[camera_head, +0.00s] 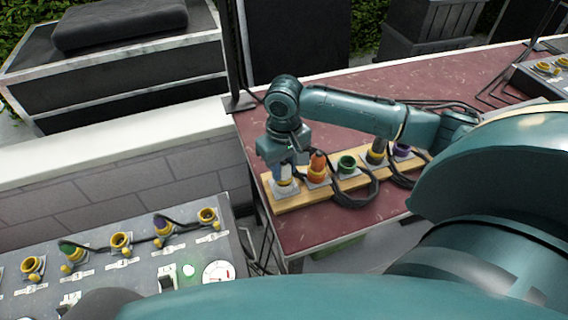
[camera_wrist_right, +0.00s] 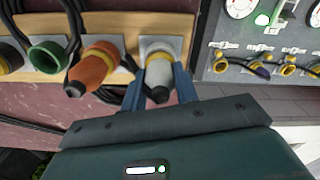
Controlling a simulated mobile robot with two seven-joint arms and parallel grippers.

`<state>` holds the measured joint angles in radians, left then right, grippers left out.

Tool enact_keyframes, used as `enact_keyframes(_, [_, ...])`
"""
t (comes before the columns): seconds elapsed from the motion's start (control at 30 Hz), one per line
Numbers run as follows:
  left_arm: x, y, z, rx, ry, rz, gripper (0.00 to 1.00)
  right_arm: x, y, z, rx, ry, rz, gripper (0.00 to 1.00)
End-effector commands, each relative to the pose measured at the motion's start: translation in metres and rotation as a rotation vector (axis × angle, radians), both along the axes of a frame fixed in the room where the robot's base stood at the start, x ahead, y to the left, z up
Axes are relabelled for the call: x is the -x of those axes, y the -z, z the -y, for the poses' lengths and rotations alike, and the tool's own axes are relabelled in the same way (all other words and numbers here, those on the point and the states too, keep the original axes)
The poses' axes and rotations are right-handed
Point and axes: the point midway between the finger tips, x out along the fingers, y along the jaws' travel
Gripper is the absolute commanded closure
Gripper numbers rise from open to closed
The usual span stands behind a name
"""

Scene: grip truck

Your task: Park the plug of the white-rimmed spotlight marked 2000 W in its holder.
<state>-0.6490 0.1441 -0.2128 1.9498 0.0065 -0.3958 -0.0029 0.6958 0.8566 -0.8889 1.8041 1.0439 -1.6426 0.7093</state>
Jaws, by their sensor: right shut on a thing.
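A white plug (camera_wrist_right: 158,74) with a dark rear end is between the two blue fingers of my right gripper (camera_wrist_right: 158,82), which is shut on it. The plug points into the yellow-ringed holder (camera_wrist_right: 160,56) on a pale square plate at one end of a wooden board. It looks in line with the holder; how deep it sits is hard to tell. In the head view my right gripper (camera_head: 284,167) reaches down over the plug (camera_head: 286,174) at the board's left end. The spotlight and its 2000 W marking are not in view. My left gripper is not in view.
The wooden board (camera_head: 330,184) lies on a red table (camera_head: 330,230). Beside the held plug is an orange plug (camera_head: 318,166), then a green holder (camera_head: 347,164), with black cable coils (camera_head: 360,192) in front. A grey socket panel (camera_head: 130,275) stands at the lower left.

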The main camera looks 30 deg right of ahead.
Motion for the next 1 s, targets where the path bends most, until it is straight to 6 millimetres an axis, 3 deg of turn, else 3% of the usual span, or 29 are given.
enact_keyframes(0.2, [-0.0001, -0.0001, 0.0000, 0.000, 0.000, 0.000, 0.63, 0.0001, 0.0042, -0.0001, 0.000, 0.000, 0.000, 0.96])
enact_keyframes(0.23, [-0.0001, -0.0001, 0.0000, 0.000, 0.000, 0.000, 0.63, 0.0000, 0.0044, 0.0000, 0.000, 0.000, 0.000, 0.70])
enact_keyframes(0.53, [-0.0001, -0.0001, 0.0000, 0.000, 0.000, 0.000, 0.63, 0.0000, 0.0040, -0.0002, 0.000, 0.000, 0.000, 0.45])
enact_keyframes(0.7, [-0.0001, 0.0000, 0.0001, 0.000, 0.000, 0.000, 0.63, 0.0002, 0.0042, -0.0001, 0.000, 0.000, 0.000, 0.44])
enact_keyframes(0.87, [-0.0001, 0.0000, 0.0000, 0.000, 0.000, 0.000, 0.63, 0.0002, 0.0042, -0.0001, 0.000, 0.000, 0.000, 0.31])
enact_keyframes(1.0, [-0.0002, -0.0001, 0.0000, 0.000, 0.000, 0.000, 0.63, 0.0002, 0.0041, -0.0001, 0.000, 0.000, 0.000, 0.30])
